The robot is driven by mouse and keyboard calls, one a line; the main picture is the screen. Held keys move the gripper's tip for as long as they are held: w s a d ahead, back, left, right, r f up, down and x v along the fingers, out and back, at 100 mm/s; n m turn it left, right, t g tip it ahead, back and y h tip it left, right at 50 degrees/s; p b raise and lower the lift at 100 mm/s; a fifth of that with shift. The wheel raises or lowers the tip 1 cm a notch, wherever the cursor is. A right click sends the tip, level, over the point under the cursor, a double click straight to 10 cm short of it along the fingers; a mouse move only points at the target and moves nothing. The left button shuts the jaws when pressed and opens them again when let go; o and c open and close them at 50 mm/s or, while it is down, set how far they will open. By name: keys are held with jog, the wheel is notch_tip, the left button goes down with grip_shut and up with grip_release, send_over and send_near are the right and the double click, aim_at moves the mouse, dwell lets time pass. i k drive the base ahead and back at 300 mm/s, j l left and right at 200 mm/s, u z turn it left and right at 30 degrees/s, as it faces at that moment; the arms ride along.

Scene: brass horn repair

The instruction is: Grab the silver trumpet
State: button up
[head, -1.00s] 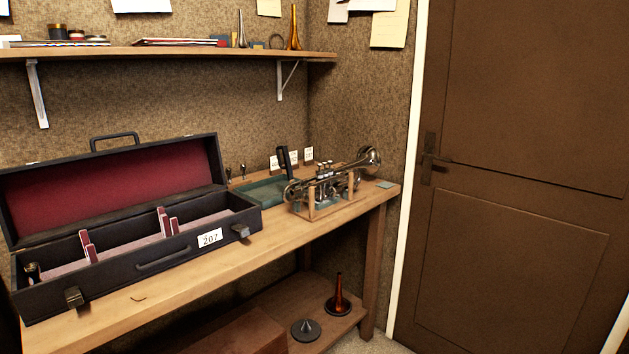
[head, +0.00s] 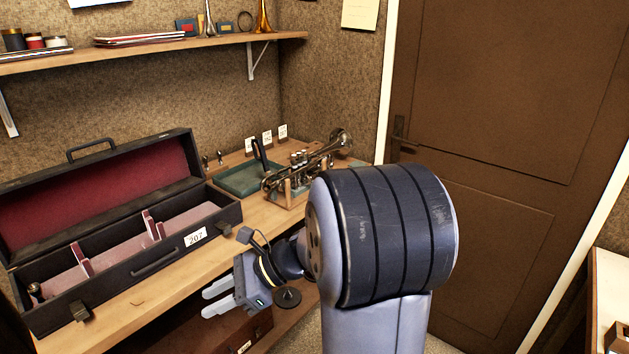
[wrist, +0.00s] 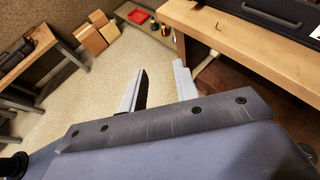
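The silver trumpet (head: 318,158) rests on a wooden stand (head: 288,194) at the right end of the workbench, its bell pointing to the back right. My arm hides part of the stand's surroundings. My gripper (head: 212,298) is in front of the bench, lower than its top and left of the trumpet, well apart from it. In the wrist view my gripper (wrist: 158,84) has its two fingers spread with nothing between them. The trumpet is not in the wrist view.
An open black case (head: 150,268) with red lining and a 207 label fills the bench's left part. A green tray (head: 236,180) lies behind the trumpet's left end. A shelf (head: 140,50) hangs above. In the wrist view, boxes (wrist: 90,40) stand beyond open floor.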

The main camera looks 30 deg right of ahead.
aim_at(341, 142)
jog(key=i+z, duration=0.2)
jog(key=z, duration=0.25)
jog(key=i+z, duration=0.15)
jog(key=z, duration=0.3)
jog(key=i+z, duration=0.2)
jog(key=z, duration=0.3)
jog(key=i+j+z, duration=0.25)
jog(key=i+j, duration=0.65)
